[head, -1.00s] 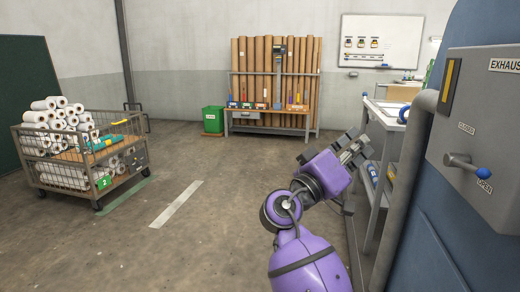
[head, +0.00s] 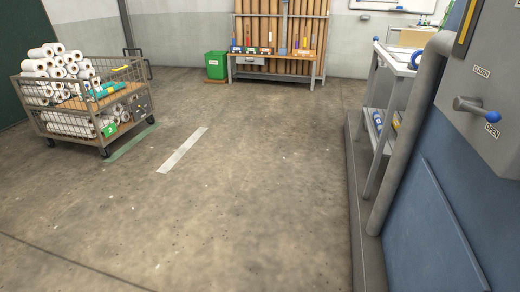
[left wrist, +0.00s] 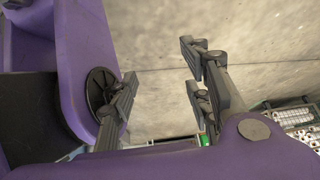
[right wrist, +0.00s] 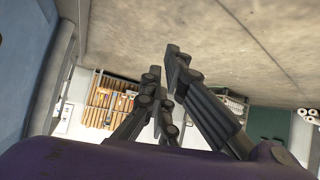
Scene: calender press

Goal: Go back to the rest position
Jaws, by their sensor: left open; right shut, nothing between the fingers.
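My left gripper (left wrist: 160,85) shows in the left wrist view with its dark fingers spread apart and nothing between them. My right gripper (right wrist: 163,90) shows in the right wrist view with its fingers close together and nothing held. Neither gripper and no arm shows in the head view. In the head view the exhaust lever with its blue knob (head: 491,116) is at the right on a grey box, between the CLOSED and OPEN labels.
A blue machine (head: 435,215) with a grey pipe and a metal shelf (head: 372,130) stand along the right. A wire cart (head: 80,115) of white rolls is at the left. A workbench (head: 275,62) and green bin (head: 216,65) stand at the back. The floor between is clear.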

